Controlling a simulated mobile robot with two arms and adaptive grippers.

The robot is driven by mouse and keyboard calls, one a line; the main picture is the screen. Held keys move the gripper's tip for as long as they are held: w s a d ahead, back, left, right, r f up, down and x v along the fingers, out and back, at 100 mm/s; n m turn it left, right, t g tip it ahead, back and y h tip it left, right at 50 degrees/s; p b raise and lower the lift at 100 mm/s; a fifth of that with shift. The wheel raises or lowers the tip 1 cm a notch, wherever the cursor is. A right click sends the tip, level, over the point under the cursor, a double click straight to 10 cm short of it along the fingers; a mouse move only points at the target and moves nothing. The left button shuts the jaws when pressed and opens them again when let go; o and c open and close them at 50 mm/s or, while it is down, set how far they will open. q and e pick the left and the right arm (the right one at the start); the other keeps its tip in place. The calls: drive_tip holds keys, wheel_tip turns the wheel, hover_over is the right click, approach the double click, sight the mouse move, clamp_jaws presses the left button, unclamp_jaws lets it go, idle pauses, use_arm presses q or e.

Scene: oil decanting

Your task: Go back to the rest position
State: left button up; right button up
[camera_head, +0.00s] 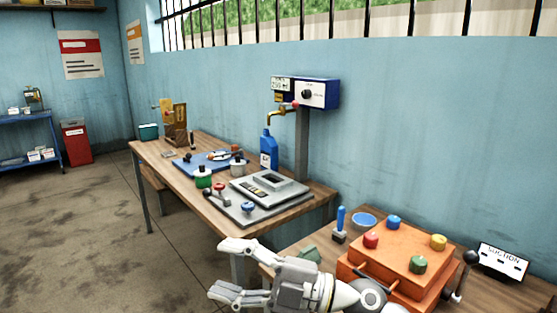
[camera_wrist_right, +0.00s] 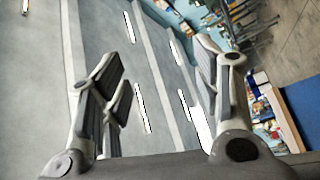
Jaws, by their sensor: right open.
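My right gripper (camera_head: 236,269) is open and empty in the head view, reaching in from the lower right with its fingers pointing left. It is in front of the near table's left edge. In the right wrist view its two fingers (camera_wrist_right: 160,100) stand wide apart with nothing between them. My left gripper shows in neither view. A blue bottle (camera_head: 268,149) stands upright on the long bench below a brass tap (camera_head: 277,119) of the blue and white dispenser (camera_head: 313,94).
The long wooden bench (camera_head: 152,160) holds a grey plate device (camera_head: 294,200), a green jar (camera_head: 203,178) and a blue mat (camera_head: 190,165). An orange box (camera_head: 400,257) with coloured knobs stands on the near table, close to my right arm. The floor (camera_head: 80,220) at left is clear.

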drive_tip(key=w+d+m+t+h, duration=0.3)
drive_tip(key=d+m+t, duration=0.2)
drive_tip(key=m+t, duration=0.3)
drive_tip(key=w+d+m+t+h, duration=0.2)
drive_tip(key=d+m+t+h, duration=0.1)
drive_tip(key=d+m+t, duration=0.4)
drive_tip(key=s+d+f+m+g+h, duration=0.25)
drive_tip(key=d+f+m+h, duration=0.4)
drive_tip(key=f, duration=0.35)
drive_tip(key=s+d+f+m+g+h, duration=0.25)
drive_tip(key=d+f+m+h, duration=0.35)
drive_tip(key=f, duration=0.5)
drive_tip(key=s+d+f+g, duration=0.2)
drive_tip(key=s+f+g, duration=0.4)
drive_tip(key=s, duration=0.5)
drive_tip(key=s+d+f+g, duration=0.2)
drive_tip(key=s+f+g, duration=0.2)
drive_tip(key=s+f, duration=0.6)
drive_tip(key=s+f+g, duration=0.1)
drive_tip(key=s+f, duration=0.2)
drive_tip(key=f, duration=2.1)
drive_tip(key=s+d+f+n+g, duration=0.1)
drive_tip(key=s+d+f, duration=0.2)
drive_tip(key=s+f, duration=1.2)
drive_tip(key=shift+s+f+h, duration=0.35)
drive_tip(key=shift+s+h, duration=0.1)
drive_tip(key=shift+s, duration=0.5)
